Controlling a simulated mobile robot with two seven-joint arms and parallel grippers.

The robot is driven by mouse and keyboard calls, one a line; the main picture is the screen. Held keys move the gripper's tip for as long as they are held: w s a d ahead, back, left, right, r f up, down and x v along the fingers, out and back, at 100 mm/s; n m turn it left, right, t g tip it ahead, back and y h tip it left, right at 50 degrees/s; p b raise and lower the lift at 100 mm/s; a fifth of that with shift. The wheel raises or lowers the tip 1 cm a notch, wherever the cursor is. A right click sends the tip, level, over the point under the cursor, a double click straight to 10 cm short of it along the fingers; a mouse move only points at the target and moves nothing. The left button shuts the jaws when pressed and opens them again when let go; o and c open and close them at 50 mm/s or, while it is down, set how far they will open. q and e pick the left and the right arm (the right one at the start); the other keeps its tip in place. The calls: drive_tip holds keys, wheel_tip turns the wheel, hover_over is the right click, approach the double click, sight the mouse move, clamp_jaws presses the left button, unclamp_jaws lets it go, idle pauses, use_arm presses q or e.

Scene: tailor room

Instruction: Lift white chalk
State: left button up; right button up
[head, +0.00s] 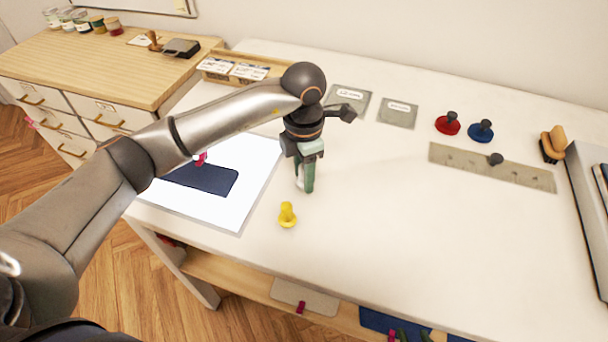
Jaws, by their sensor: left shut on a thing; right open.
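My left gripper (304,186) points down over the white table, just right of the bright panel and behind a yellow knobbed piece. It is shut on a small white piece, the white chalk (299,176), which shows beside the green finger. Most of the chalk is hidden by the fingers. I cannot tell whether it touches the table. My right gripper is not in view.
A yellow knobbed piece (287,215) stands close in front. The bright panel (215,212) holds a dark blue cloth (205,178). A metal ruler (490,168), red knob (447,124) and blue knob (481,131) lie right. The middle right table is clear.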

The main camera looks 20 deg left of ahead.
use_arm(q)
clamp_jaws()
drive_tip(key=shift+r, duration=0.1)
